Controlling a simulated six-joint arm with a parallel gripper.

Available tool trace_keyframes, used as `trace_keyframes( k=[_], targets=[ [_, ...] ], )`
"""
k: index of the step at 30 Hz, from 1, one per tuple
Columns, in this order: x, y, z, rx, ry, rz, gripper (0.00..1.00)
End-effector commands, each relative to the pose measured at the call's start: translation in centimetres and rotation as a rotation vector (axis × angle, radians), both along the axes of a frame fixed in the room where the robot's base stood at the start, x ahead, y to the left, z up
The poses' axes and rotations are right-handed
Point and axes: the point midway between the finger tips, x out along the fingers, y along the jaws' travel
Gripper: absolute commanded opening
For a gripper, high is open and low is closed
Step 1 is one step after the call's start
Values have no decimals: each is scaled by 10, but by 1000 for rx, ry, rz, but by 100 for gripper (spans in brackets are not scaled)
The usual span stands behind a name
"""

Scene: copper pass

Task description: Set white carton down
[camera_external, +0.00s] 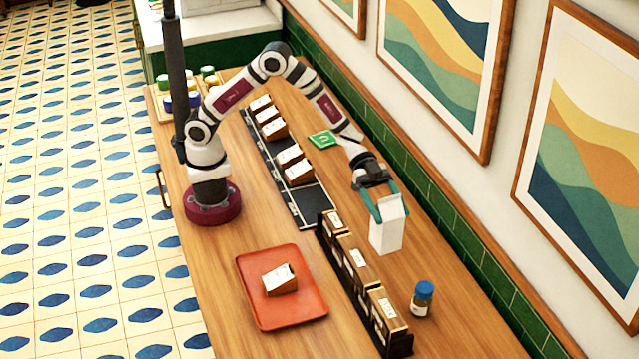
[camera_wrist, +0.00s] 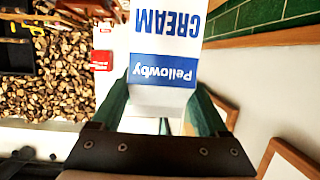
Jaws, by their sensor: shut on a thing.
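The white carton (camera_external: 386,228) is held upright between the green fingers of my gripper (camera_external: 377,205) in the external view. In the wrist view the carton (camera_wrist: 163,60) shows upside down with a blue label and the word CREAM, between the two fingers (camera_wrist: 160,110). My gripper is shut on it. The carton is over the right part of the wooden counter (camera_external: 455,335), near the wall. Whether its base touches the counter I cannot tell.
A blue-capped jar (camera_external: 422,298) stands nearby. An orange tray (camera_external: 308,302) holds a small packet (camera_external: 279,279). A green card (camera_external: 322,139) lies farther back. Green wall tiles (camera_external: 450,215) border the counter.

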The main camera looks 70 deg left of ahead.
Motion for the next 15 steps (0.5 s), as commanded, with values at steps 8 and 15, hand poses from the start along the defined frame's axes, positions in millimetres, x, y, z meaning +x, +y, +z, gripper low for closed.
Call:
trace_keyframes(
  k=[8,15],
  targets=[
    [48,121,1,-2,3,249,0],
    [55,258,3,-2,2,553,0]
  ],
)
